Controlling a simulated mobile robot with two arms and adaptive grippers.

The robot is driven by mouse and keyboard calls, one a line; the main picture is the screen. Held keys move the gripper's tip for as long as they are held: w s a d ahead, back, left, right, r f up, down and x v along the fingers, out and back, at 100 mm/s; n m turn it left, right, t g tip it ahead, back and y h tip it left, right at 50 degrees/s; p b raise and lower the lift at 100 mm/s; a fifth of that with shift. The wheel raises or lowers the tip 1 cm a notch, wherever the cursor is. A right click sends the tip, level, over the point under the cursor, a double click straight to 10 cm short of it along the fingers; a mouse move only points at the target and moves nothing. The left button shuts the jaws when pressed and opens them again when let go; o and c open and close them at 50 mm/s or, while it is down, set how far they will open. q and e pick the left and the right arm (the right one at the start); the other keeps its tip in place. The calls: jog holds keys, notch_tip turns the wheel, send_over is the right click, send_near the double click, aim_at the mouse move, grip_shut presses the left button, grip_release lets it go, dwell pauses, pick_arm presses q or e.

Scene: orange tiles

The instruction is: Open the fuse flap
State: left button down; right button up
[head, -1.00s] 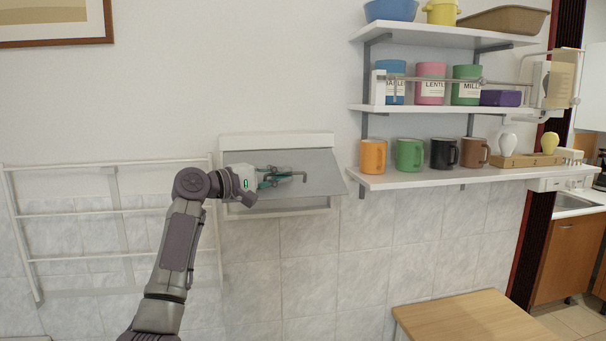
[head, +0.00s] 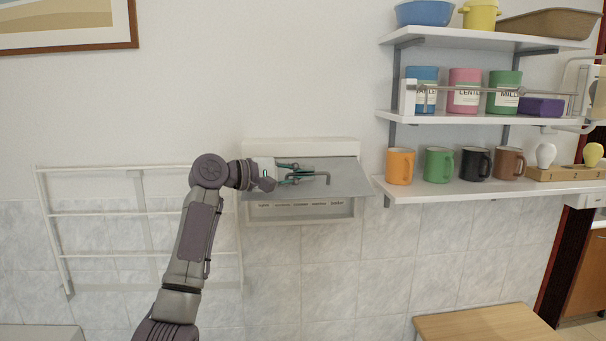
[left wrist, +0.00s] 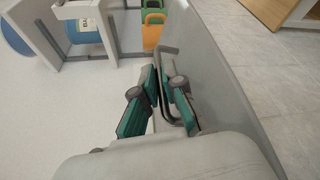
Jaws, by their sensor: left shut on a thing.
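The fuse flap (head: 347,182) is a grey panel hinged along the top of a white wall box (head: 300,148). It is swung partly up and out, and its lower edge stands away from the wall. Below it, the box front shows a row of small labels (head: 300,205). My left gripper (head: 302,174) is shut on the flap's bar handle (head: 324,176). In the left wrist view the teal fingers (left wrist: 161,95) are on either side of the handle (left wrist: 170,52), beside the flap's face (left wrist: 222,85). My right gripper is out of view.
Wall shelves (head: 470,190) stand close to the flap's right, with mugs, canisters and bowls. A white drying rack (head: 140,212) is on the wall to the left. A wooden table (head: 480,325) is at lower right. The wall above the box is clear.

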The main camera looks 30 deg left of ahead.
pick_arm(q)
jog(key=c, duration=1.5)
grip_release()
jog(key=shift+a, duration=0.1)
jog(key=shift+c, duration=0.2)
jog(key=shift+w+f, duration=0.15)
jog(key=shift+w, duration=0.05)
jog(key=v, duration=1.2)
